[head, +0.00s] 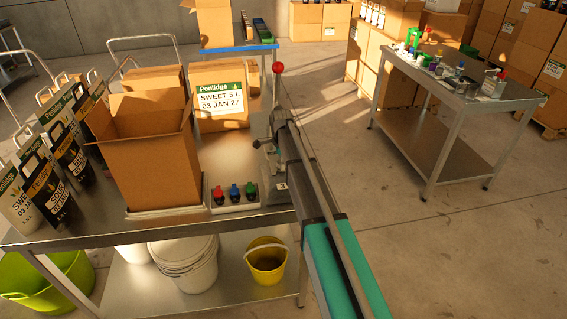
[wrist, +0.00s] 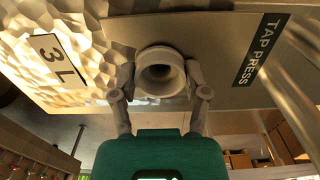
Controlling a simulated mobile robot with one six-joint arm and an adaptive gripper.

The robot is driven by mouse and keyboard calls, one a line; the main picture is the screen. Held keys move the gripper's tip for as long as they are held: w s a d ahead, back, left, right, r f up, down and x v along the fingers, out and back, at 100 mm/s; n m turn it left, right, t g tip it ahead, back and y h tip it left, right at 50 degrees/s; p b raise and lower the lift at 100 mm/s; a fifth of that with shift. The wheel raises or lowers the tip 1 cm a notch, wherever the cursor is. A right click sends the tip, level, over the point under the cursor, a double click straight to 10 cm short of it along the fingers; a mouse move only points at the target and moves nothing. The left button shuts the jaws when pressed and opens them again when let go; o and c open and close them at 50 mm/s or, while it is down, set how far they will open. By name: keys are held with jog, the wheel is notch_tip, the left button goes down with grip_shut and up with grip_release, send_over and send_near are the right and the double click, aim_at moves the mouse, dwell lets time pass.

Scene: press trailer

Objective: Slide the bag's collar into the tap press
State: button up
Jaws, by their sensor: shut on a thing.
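In the wrist view, my gripper (wrist: 160,78) has its two grey fingers closed on opposite sides of the bag's round pale collar (wrist: 160,88). The collar's open mouth faces the camera. The crinkled silver bag (wrist: 60,85), marked 3 L, spreads out to the left. The tap press (wrist: 215,40) shows as a flat grey plate with a dark green label, right beside the collar. I cannot tell whether the collar is in its slot. In the head view the tap press (head: 279,160) has a red-knobbed lever; my arm hides the gripper and bag there.
On the steel table an open cardboard box (head: 150,165) stands left of the press. A small rack (head: 238,207) of red, blue and green taps sits in front. Several labelled pouches (head: 50,185) crowd the left. A side table (head: 455,90) stands at the right.

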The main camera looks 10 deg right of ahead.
dwell(0.3)
jog(key=o, duration=1.2)
